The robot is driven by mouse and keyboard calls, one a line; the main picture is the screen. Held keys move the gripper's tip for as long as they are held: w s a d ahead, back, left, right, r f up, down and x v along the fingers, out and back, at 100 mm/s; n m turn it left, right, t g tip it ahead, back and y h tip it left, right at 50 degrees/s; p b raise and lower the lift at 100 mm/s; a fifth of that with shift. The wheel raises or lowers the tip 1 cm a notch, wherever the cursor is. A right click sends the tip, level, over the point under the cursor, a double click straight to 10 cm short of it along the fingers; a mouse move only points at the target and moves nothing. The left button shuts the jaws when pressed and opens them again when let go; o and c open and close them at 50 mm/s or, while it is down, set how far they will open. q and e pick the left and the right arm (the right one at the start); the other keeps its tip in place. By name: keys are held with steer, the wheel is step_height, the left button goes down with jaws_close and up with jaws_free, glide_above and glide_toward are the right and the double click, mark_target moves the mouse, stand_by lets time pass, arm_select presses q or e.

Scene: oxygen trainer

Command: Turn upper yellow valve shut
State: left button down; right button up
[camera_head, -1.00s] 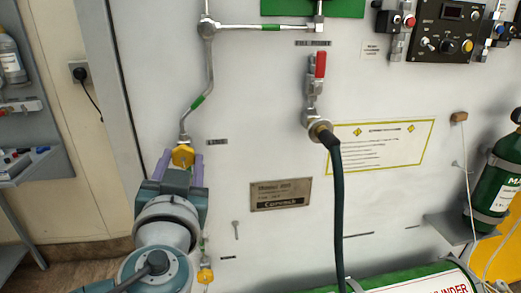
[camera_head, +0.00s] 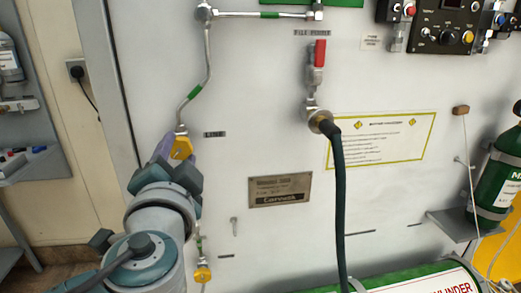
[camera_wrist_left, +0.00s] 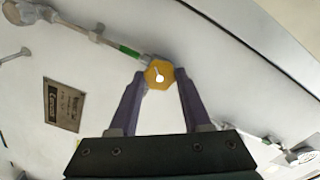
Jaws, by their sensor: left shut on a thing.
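The upper yellow valve (camera_head: 181,147) sits on the panel at the lower end of a bent metal pipe, beside a small dark label. In the left wrist view its yellow faceted knob (camera_wrist_left: 159,74) lies between the two purple fingertips. My left gripper (camera_head: 169,147) is shut on this knob, and it also shows in the left wrist view (camera_wrist_left: 160,84). The gripper and wrist hide part of the pipe below the valve. A lower yellow valve (camera_head: 202,275) shows below, to the right of my arm. My right gripper is not in view.
A red-handled valve (camera_head: 319,55) with a dark hose (camera_head: 341,205) hangs right of centre. A metal nameplate (camera_head: 280,189) is on the panel. A green cylinder (camera_head: 500,175) stands at the right, and a shelf (camera_head: 22,165) at the left.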

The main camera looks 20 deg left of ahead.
arm_select(q)
steer(key=m, duration=0.6)
steer(key=shift+r+m, duration=0.1)
steer(key=shift+m, duration=0.2)
steer(key=m+p, duration=0.1)
steer(key=m, duration=0.2)
steer(key=shift+m, duration=0.3)
steer(key=m+p, duration=0.1)
steer(key=m, duration=0.2)
steer(key=shift+m, duration=0.3)
steer(key=m+p, duration=0.1)
steer(key=m, duration=0.2)
steer(key=shift+m, duration=0.3)
steer(key=m+p, duration=0.1)
steer(key=m, duration=0.2)
steer(key=shift+m, duration=0.3)
steer(key=m+p, duration=0.1)
steer(key=m, duration=0.2)
steer(key=shift+m+p, duration=0.3)
steer(key=shift+p, duration=0.05)
steer(key=shift+m+p, duration=0.45)
steer(key=shift+m, duration=0.95)
